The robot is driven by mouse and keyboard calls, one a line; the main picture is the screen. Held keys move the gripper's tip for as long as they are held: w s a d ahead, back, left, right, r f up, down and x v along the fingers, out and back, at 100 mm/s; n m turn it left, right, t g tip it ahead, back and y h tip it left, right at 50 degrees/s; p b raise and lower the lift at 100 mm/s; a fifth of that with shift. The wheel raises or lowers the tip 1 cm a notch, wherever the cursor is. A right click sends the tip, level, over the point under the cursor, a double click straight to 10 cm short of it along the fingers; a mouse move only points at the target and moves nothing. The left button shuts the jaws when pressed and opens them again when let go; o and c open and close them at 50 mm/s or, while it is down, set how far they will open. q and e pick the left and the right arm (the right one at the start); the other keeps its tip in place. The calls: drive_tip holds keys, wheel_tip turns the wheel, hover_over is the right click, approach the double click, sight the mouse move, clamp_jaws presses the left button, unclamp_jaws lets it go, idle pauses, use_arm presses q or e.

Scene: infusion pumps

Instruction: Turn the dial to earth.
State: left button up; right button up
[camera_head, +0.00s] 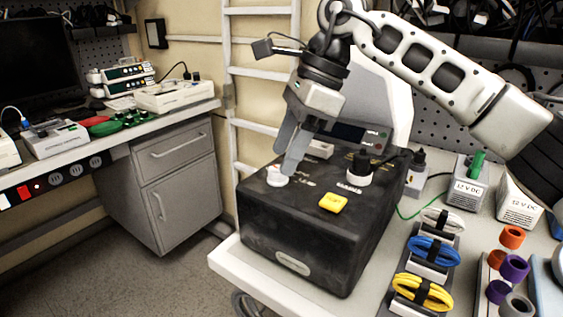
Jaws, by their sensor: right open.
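A black test box (312,229) stands on the white workbench in front of me. On its top is a white round dial (277,177) near the left edge, with small white markings beside it that are too small to read. My right gripper (287,160) points down from above with its grey fingers just over the dial. It is open, and I cannot tell whether the fingertips touch the dial. A yellow switch or button (333,203) and a white socket with a black plug (358,170) are also on the box top. My left gripper is out of view.
Coiled white, blue and yellow cables (432,251) sit in holders right of the box. Coloured rings (513,267) are at the far right. A second bench (108,143) with devices stands at the left.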

sight(278, 175)
drive_tip(key=shift+x, duration=1.35)
drive_tip(key=c, duration=1)
drive_tip(key=shift+o, duration=0.2)
